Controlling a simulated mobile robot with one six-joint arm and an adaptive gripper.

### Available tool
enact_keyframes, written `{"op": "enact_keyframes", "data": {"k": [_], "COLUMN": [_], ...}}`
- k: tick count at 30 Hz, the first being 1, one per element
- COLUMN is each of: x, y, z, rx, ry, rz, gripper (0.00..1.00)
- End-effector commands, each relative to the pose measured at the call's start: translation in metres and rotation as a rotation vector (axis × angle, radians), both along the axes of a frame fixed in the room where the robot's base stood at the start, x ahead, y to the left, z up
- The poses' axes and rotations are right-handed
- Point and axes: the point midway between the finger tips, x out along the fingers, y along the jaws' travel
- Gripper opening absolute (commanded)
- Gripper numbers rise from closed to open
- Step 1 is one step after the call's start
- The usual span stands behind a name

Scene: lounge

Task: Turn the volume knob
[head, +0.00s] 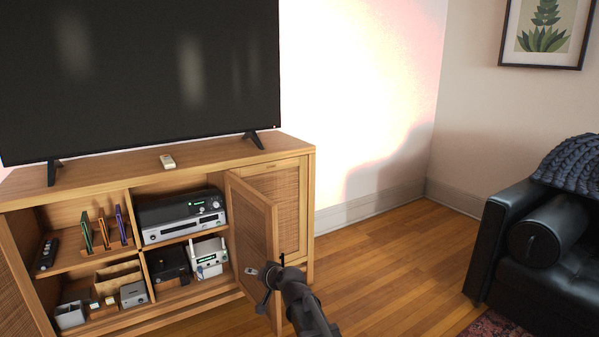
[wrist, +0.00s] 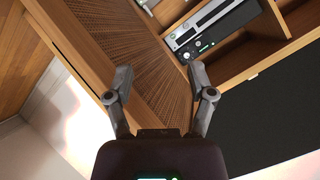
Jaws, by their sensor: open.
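A black receiver (head: 181,208) sits on the upper middle shelf of the cabinet, on top of a silver unit. A small round volume knob (head: 215,204) appears at the right end of its front, beside a green display. In the wrist view the receiver (wrist: 229,30) shows at the upper right, turned over, with small round controls near its lower left end. My gripper (head: 268,273) is open and empty, low in front of the open cabinet door, apart from the receiver. In the wrist view its two fingers (wrist: 158,76) are spread, with the door's woven panel beyond them.
The open cabinet door (head: 256,236) stands out just right of the receiver's shelf, close to my gripper. A black sofa (head: 515,235) stands right; wooden floor (head: 400,265) between is clear.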

Motion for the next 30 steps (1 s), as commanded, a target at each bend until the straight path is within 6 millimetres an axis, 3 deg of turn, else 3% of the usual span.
{"op": "enact_keyframes", "data": {"k": [1,8,15,21,30], "x": [-0.013,-0.067,-0.135,-0.178,-0.228], "y": [-0.021,-0.106,-0.196,-0.244,-0.294], "z": [-0.002,-0.028,-0.044,-0.047,-0.042], "rx": [-0.049,-0.284,-0.496,-0.599,-0.691], "ry": [0.035,0.239,0.489,0.646,0.82], "rz": [0.01,0.051,0.049,0.033,0.003], "gripper": [0.71,0.71,0.71,0.71,0.71]}}
